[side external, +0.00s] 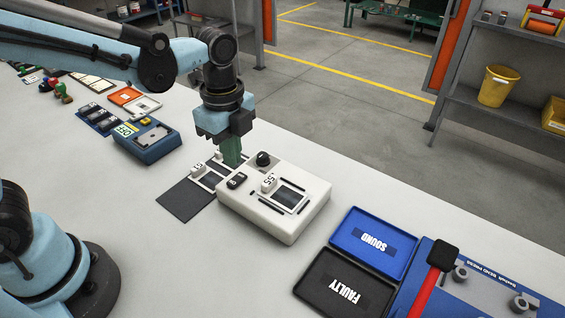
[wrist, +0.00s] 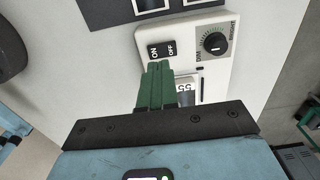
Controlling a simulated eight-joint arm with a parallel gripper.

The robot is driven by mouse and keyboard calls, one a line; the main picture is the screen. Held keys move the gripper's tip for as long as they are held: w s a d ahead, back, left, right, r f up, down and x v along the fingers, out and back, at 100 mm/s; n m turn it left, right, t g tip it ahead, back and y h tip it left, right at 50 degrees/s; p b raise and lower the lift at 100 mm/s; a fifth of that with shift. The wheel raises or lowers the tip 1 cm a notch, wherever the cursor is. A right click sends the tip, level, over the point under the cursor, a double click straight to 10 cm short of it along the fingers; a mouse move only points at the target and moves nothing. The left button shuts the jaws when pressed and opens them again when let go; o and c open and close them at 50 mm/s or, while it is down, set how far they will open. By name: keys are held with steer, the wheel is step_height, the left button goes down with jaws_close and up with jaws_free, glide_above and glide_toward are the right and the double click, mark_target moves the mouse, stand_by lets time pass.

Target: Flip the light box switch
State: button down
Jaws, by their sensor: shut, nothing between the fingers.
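The white light box (side external: 292,232) lies on the pale bench in the middle of the side view, and its top shows in the wrist view (wrist: 212,76). Its black rocker switch (wrist: 161,51) is marked ON and OFF; it also shows in the side view (side external: 236,181). I cannot tell which side is pressed down. My gripper (wrist: 157,68), with green fingers, is shut and empty. It points down close to the switch, above the box's near edge in the wrist view; contact is not clear. It shows in the side view (side external: 231,162) too.
A black dial (wrist: 215,42) stands beside the switch. A card marked 55 (side external: 269,182) is on the box's top. A dark mat (side external: 187,199) lies left of it. Blue SOUND (side external: 399,249) and black FAULTY (side external: 320,292) trays lie to the right, and a blue device (side external: 140,145) to the left.

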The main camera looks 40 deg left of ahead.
mark_target(232, 183)
step_height(232, 183, up, 10)
steer(key=shift+f, duration=0.15)
stand_by(0.3)
steer(key=shift+s, duration=0.45)
steer(key=shift+f, duration=0.1)
step_height(232, 183, down, 14)
steer(key=shift+r, duration=0.25)
steer(key=shift+f, duration=0.2)
stand_by(0.5)
